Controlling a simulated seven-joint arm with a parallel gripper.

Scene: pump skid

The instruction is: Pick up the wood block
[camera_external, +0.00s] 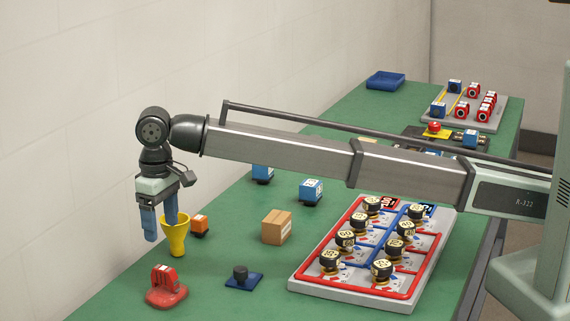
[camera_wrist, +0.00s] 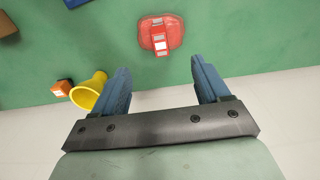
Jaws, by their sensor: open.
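The wood block (camera_external: 277,226) is a light brown cube with a paler strip and a small mark on its side. It sits on the green table, right of the yellow funnel in the external view. In the wrist view a brown corner, which looks like the block (camera_wrist: 8,26), shows at the upper left edge, mostly cut off. My gripper (camera_external: 160,229) points down near the table's wall-side edge, well left of the block and apart from it. Its two blue fingers are spread with nothing between them, as the wrist view also shows (camera_wrist: 160,72).
The yellow funnel (camera_external: 175,236) and an orange block (camera_external: 200,226) are close to my gripper. A red device (camera_external: 166,287) and a blue plate with a dark knob (camera_external: 243,277) stand in front. A grey board with pipes and gauges (camera_external: 300,286) is right of the wood block.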

